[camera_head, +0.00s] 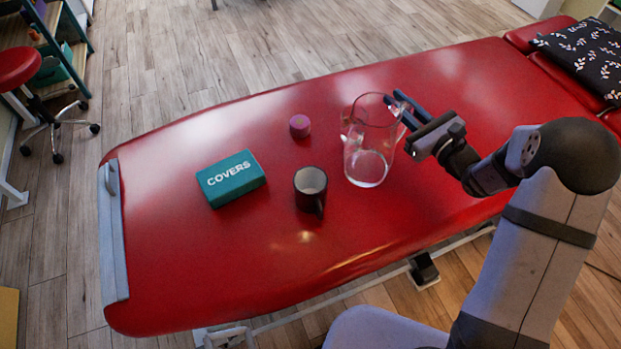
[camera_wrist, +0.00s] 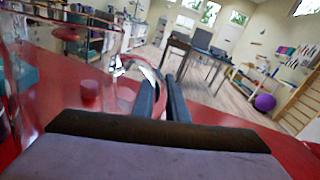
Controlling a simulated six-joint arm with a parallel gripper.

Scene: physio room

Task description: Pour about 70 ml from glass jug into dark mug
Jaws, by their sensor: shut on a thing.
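The clear glass jug (camera_head: 367,166) stands upright on the red treatment table, to the right of the dark mug. Its handle is on the right side, toward my gripper (camera_head: 394,100). My gripper is shut on the jug's handle, its blue fingers near the upper part of the jug. In the wrist view the jug (camera_wrist: 70,70) fills the left side, and the handle runs to the closed fingers (camera_wrist: 162,82). Any liquid level in the jug is hard to make out. The dark mug (camera_head: 310,201) stands upright with its opening up; its inside looks pale.
A teal box marked COVERS (camera_head: 231,179) lies left of the mug. A small pink-purple cylinder (camera_head: 299,126) stands behind the mug. The red table (camera_head: 170,260) is bare at the front left. A patterned pillow (camera_head: 585,55) lies at the far right.

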